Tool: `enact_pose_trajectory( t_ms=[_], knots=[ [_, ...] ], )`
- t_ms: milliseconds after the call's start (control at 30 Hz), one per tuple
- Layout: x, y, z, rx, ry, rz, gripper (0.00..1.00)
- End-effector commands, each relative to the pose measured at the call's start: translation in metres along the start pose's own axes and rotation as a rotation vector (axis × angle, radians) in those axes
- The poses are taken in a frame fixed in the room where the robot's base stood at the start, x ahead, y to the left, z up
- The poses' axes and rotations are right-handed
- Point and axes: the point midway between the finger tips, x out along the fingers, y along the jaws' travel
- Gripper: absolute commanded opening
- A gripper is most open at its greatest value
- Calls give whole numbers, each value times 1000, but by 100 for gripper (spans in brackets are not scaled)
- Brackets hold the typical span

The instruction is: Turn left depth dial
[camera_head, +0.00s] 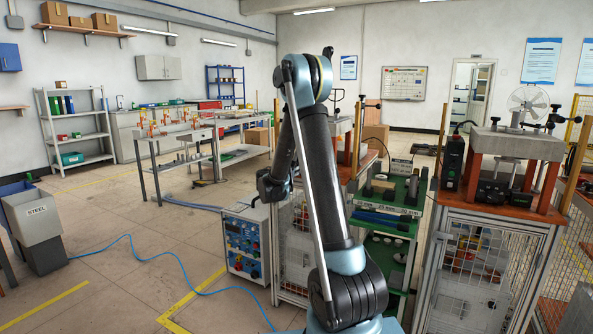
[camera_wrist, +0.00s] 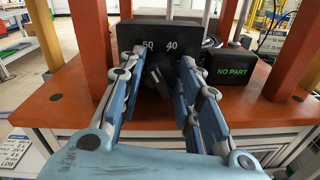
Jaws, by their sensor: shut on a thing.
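In the wrist view, a black dial housing (camera_wrist: 105,42) stands on an orange-red worktop, with white "50" and "40" marks on its face. A dark dial knob (camera_wrist: 158,76) sits below these marks and looks tilted. My gripper (camera_wrist: 158,84) has its blue-grey fingers on the left and right of the knob and is shut on it. The fingers cover parts of the housing and knob. In the head view, my arm stands in the middle, and I cannot make out the fingers or the held dial there.
A black box marked "NO PART" (camera_wrist: 218,72) stands right of the housing. Orange posts rise at the left (camera_wrist: 90,30) and right (camera_wrist: 292,55). The worktop (camera_wrist: 55,98) is bare at the left front. In the head view, a green shelf cart (camera_head: 385,210) stands right of my arm.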

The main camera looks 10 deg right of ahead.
Motion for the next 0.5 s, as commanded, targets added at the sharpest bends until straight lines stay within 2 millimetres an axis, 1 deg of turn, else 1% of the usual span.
enact_pose_trajectory(
  t_ms=[100,200,500],
  knots=[
    [0,1,0,61,3,3,8],
    [0,1,0,86,4,3,8],
    [0,1,0,90,5,3,8]
  ],
)
